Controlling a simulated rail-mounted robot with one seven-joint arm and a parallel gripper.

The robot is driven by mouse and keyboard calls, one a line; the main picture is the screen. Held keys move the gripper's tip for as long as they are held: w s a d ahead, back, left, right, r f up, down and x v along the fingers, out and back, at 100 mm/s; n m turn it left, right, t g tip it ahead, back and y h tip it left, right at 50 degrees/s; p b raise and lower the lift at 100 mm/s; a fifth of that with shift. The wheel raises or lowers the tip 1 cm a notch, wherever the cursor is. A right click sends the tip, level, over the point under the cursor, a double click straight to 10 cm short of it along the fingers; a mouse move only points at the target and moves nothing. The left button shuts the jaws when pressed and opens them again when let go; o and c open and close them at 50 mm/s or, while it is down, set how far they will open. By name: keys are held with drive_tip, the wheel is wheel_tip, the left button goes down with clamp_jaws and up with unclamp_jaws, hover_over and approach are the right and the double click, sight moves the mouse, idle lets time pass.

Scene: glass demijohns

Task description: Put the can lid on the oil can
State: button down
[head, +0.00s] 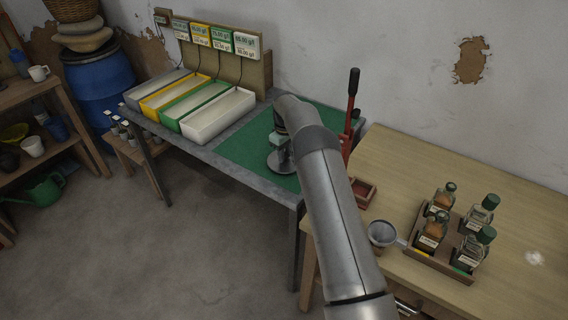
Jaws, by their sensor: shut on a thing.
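My gripper (281,150) is at the end of my arm, over the green mat on the grey bench. It is shut on a round, flat grey thing (281,167), which looks like the can lid. My wrist covers part of it, and I cannot tell whether it touches the mat. I cannot make out the oil can in this view; my arm hides part of the bench.
A red lever press (350,112) stands right of my arm. Coloured trays (184,106) line the bench's left. The wooden table (500,200) at right holds a rack of bottles (440,262), a strainer (382,233) and a small reddish box (363,192).

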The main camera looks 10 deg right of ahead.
drive_tip(key=shift+r, duration=0.25)
drive_tip(key=shift+r+p, duration=0.3)
drive_tip(key=shift+r, duration=0.4)
drive_tip(key=shift+r, duration=0.1)
drive_tip(key=shift+r+p, duration=1.15)
drive_tip(key=shift+r, duration=1.3)
